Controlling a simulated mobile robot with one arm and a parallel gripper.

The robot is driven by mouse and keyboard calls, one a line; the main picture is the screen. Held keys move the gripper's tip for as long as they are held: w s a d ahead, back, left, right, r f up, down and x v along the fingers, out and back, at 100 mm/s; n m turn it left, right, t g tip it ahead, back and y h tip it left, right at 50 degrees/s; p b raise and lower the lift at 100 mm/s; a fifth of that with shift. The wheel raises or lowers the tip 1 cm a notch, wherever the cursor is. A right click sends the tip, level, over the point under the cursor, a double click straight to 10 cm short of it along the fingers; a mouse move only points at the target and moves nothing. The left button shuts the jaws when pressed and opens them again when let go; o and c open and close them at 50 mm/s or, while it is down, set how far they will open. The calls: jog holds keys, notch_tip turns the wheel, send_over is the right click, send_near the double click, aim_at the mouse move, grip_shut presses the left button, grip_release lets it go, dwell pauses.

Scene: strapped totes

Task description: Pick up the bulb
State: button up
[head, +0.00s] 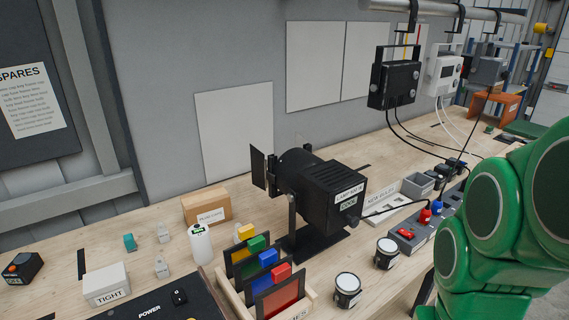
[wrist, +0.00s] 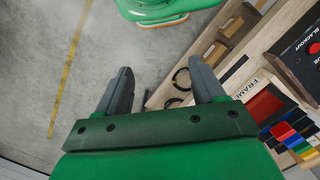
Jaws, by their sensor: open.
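I cannot make out a bulb clearly in either view. In the head view a white tray (head: 383,190), whose label seems to read new bulbs, lies on the bench right of a black stage lamp (head: 318,190). Small dark shapes show in the tray, too small to tell. The lamp stands upright, with a label that seems to include "cool"; its inside is hidden. My gripper (wrist: 163,74) is open in the wrist view, with nothing between its fingers. It is over the floor beside the bench, apart from these things. The head view does not show its fingers.
A rack of coloured frames (head: 262,280) stands in front of the lamp, with two small tins (head: 347,290) (head: 387,253) to its right. A cardboard box (head: 206,206) stands behind.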

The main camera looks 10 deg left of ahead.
jog(key=w+a+n+t+h, duration=0.1)
jog(key=w+a+n+t, duration=0.3)
jog(key=w+n, duration=1)
jog(key=w+a+r+n+t+y, duration=0.1)
jog(key=w+a+n+t, duration=0.1)
jog(key=w+a+n, duration=0.95)
jog(key=n+t+y, duration=0.1)
jog(key=n+y, duration=0.6)
jog(key=n, duration=1.4)
send_over(162, 264)
jog(key=s+d, duration=0.2)
jog(key=d, duration=0.1)
jog(key=f, duration=1.5)
jog(key=shift+s+d+f, duration=0.1)
jog(key=shift+s+f, duration=0.1)
jog(key=shift+f, duration=0.1)
jog(key=shift+x, duration=3.9)
